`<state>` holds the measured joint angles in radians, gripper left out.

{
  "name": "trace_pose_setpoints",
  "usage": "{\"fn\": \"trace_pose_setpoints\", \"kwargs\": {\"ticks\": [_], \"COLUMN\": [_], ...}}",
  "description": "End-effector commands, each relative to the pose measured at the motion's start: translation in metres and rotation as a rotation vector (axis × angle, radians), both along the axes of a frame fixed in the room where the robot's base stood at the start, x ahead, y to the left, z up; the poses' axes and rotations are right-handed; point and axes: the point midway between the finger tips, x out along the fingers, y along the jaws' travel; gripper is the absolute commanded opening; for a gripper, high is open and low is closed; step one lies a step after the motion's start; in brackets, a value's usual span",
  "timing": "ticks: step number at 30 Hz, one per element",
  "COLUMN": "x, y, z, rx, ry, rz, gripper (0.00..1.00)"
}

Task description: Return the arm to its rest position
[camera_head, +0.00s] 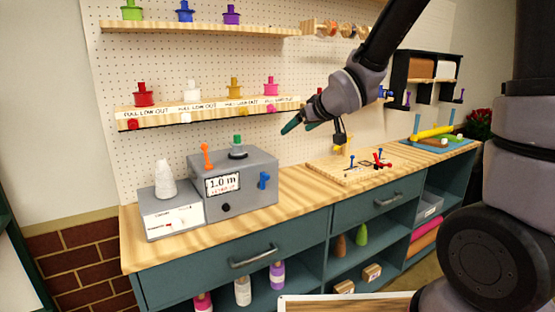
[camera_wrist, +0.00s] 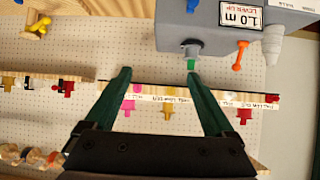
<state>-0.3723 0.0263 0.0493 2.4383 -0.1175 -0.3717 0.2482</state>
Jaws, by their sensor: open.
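My gripper (camera_head: 301,126) is raised in front of the pegboard, above the wooden counter (camera_head: 300,190) and right of the grey box. In the wrist view its two dark green fingers (camera_wrist: 158,90) stand wide apart with nothing between them but the background. My arm reaches in from the upper right of the head view, bent at the wrist. No object is held.
A grey box (camera_head: 250,192) marked "1.0 m" and a white box with a cone spool (camera_head: 164,180) stand at the left of the counter. The labelled shelf (camera_head: 205,112) with coloured spools lies behind my gripper. A wooden pegged board (camera_head: 345,176) lies at the right.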

Motion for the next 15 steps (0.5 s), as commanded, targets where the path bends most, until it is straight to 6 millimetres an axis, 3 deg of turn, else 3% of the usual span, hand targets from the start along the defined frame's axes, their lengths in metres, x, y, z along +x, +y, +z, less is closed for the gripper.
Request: {"fn": "trace_pose_setpoints", "kwargs": {"ticks": [1,6,10,15], "x": [-0.004,-0.043,-0.093,-0.160], "y": [-0.031,-0.112,-0.156,-0.184], "z": [0.020,0.058,0.079,0.095], "rx": [0.005,0.042,0.106,0.213], "ry": [0.019,0.148,0.260,0.391], "rz": [-0.083,-0.323,-0.471,-0.597], "gripper": [0.89,0.89,0.89,0.89]}}
